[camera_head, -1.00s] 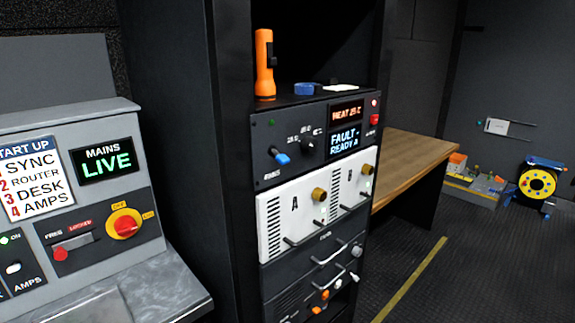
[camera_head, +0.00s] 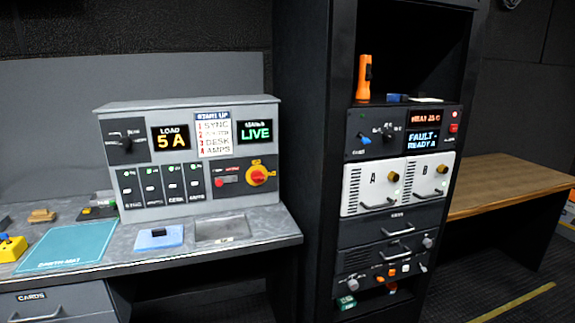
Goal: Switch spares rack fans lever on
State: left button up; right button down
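The spares rack (camera_head: 315,130) is a tall black cabinet right of centre. Its top panel (camera_head: 405,150) has a small lever with a blue tip (camera_head: 365,139) at the left end. The tip points down and a little to the right; the label under it is too blurred to read surely. A black rotary knob (camera_head: 388,131) sits right of the lever. A display (camera_head: 424,139) on the panel reads "FAULT - READY A", under a red-lit heat display (camera_head: 426,118). Neither gripper is in view.
An orange torch (camera_head: 364,78) stands on top of the panel. White units A (camera_head: 374,187) and B (camera_head: 430,178) sit below. Left is a grey console (camera_head: 185,107) on a desk with a blue mat (camera_head: 70,246). A wooden bench (camera_head: 515,180) stands right, with open floor before it.

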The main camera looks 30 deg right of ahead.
aim_at(365, 141)
jog(key=u, duration=0.2)
jog(key=k, duration=0.25)
jog(key=u, duration=0.35)
jog(key=i, duration=1.15)
jog(key=z, duration=1.05)
jog(key=i, duration=0.7)
jog(key=z, duration=0.85)
